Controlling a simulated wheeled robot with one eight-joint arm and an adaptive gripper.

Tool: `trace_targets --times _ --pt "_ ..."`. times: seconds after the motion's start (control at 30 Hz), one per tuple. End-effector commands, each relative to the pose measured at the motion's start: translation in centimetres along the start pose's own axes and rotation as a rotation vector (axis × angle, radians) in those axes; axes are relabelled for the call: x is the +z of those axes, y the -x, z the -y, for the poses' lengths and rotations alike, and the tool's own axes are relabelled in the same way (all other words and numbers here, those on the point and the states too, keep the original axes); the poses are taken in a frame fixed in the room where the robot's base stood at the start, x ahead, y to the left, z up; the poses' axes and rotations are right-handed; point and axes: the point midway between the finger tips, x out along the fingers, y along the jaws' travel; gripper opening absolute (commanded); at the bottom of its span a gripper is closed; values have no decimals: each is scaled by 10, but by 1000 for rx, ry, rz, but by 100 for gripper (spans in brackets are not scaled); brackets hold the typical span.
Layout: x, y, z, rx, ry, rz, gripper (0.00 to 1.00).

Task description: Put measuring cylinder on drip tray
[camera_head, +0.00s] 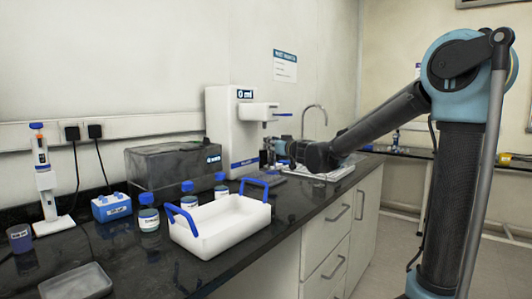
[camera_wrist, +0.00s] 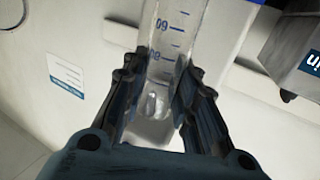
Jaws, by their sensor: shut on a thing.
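The measuring cylinder (camera_wrist: 168,45) is clear with blue graduation marks and numbers. In the wrist view it stands between the two dark fingers of my gripper (camera_wrist: 163,92), which is shut on it. In the head view my gripper (camera_head: 274,153) is at the front of the white dispenser, below its projecting head; the cylinder is too small there to make out clearly. A flat grey tray (camera_head: 262,179), which looks like the drip tray, lies on the counter at the dispenser's foot, below my gripper. I cannot tell the gap between cylinder and tray.
The white dispenser (camera_head: 226,130) stands against the wall. A dark grey box (camera_head: 160,167), several blue-capped bottles (camera_head: 149,218) and a white carrier with blue handles (camera_head: 218,228) stand to its left. A sink with a tap (camera_head: 315,122) is to the right.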

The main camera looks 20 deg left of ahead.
Motion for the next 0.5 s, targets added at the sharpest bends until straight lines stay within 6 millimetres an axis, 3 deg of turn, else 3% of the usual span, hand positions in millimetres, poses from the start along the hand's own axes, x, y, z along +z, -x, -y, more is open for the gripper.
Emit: trace_targets --times 0.2,0.5 --pt "0 -37 0 -1 0 0 0" --pt "0 -56 0 0 0 0 0"
